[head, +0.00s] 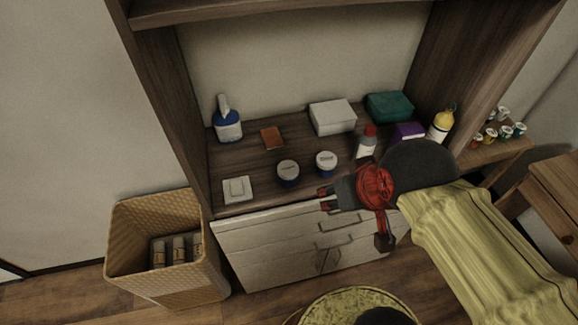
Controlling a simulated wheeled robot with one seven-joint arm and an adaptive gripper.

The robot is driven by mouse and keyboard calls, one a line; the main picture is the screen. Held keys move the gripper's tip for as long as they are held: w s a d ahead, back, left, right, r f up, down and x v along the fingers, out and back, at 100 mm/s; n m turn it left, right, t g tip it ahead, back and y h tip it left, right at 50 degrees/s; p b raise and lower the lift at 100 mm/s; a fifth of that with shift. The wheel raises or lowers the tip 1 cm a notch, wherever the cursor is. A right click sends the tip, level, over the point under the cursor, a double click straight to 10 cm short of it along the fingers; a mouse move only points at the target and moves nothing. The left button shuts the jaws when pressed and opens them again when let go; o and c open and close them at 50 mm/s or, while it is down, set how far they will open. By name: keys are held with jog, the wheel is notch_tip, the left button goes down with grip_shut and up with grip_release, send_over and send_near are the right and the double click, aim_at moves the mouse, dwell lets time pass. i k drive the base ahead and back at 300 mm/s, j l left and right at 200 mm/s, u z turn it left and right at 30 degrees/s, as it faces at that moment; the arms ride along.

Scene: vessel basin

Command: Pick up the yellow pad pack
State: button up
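I cannot make out a thing that is clearly a yellow pad pack. A small flat orange-brown pack (271,138) lies on the wooden counter towards the back left, and a white square packet (239,188) lies near the front left corner. My gripper (326,198) points left in front of the counter's front edge, over the white drawers. Its two red-tipped fingers look apart, with nothing visible between them. My arm hides part of the counter's right side.
The counter (240,160) also holds a blue-and-white bottle (228,125), two round jars (288,173), a white box (332,117), a teal box (390,106), a purple box (408,131), a red-capped bottle (366,142) and a yellow bottle (441,124). A wicker basket (165,245) stands left of the drawers.

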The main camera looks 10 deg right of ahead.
aim_at(443, 122)
jog(key=z, duration=1.35)
